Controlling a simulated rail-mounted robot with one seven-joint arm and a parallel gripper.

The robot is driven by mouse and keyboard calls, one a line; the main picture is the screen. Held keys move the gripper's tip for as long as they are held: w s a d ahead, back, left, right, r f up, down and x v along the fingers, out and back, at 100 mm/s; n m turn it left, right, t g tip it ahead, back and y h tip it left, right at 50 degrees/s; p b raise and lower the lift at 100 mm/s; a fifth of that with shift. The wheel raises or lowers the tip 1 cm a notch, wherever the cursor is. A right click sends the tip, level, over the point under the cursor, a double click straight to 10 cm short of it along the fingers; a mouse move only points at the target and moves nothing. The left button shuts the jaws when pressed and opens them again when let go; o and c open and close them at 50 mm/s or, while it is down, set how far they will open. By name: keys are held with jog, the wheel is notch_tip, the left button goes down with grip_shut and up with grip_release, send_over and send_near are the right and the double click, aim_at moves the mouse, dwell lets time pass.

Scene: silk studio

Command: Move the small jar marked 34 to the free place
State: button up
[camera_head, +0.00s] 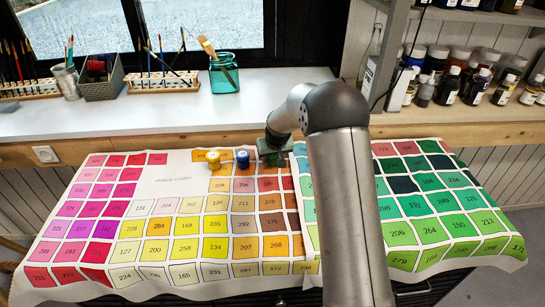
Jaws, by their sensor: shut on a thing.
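Two small jars stand side by side near the back edge of the cloth chart (175,178): a yellow jar (213,160) and a blue jar (243,159). Just right of the blue jar, my gripper (270,156) reaches down at the chart's back edge, with dark green showing at its end. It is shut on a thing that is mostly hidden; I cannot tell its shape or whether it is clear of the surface. No number is readable on any jar, so I cannot tell which is marked 34. The free place cannot be told apart.
A second chart (440,215) with green squares overlaps on the right, partly behind my arm. A white windowsill (160,110) behind holds brush racks, a basket (101,82) and a teal glass jar (224,75) with brushes. Shelves of bottles (448,85) stand at the back right.

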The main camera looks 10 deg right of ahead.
jog(key=shift+f, duration=0.1)
jog(key=o, duration=1)
